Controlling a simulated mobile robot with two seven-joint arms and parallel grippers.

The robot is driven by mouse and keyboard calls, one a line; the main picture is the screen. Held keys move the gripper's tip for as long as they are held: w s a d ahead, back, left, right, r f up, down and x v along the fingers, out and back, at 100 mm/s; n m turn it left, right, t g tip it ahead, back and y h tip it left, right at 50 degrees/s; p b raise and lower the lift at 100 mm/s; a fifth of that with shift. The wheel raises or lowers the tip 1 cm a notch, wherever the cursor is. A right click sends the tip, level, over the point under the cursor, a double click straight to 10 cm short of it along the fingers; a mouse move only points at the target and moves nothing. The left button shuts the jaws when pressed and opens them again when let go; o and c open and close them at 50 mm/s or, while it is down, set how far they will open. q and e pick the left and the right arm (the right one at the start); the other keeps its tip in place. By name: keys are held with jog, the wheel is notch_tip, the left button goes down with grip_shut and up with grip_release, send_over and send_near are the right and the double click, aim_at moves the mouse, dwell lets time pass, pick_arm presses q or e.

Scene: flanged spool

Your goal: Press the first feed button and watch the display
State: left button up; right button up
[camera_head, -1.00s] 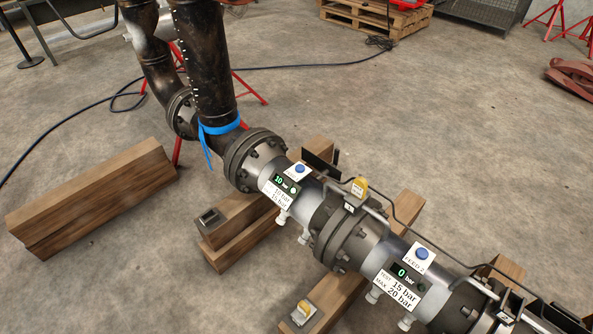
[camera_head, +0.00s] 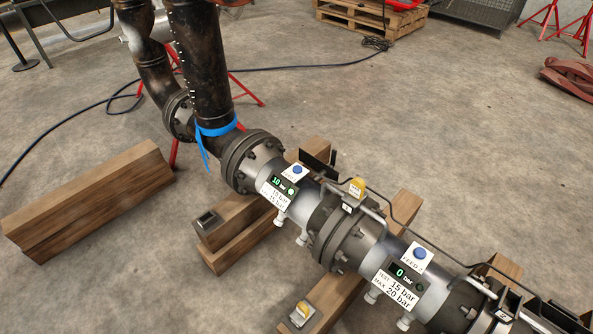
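The first feed button (camera_head: 297,170) is a blue round button on a white plate on top of the left pipe section. A white label (camera_head: 275,196) below carries small print. The second feed button (camera_head: 419,253), also blue, sits on the pipe section further right, above a plate marked FEED 2. Its display (camera_head: 400,273) reads 0 bar, over a label (camera_head: 397,289) reading TEST 15 bar, MAX 20 bar. Neither of my grippers is in view.
A yellow-topped part (camera_head: 357,188) stands at the middle flange (camera_head: 345,235). Another lies on a timber (camera_head: 303,311) in front. Timber blocks (camera_head: 90,200) rest on the concrete floor at left. A blue strap (camera_head: 217,130) wraps the dark upright pipe. A pallet (camera_head: 370,18) stands far back.

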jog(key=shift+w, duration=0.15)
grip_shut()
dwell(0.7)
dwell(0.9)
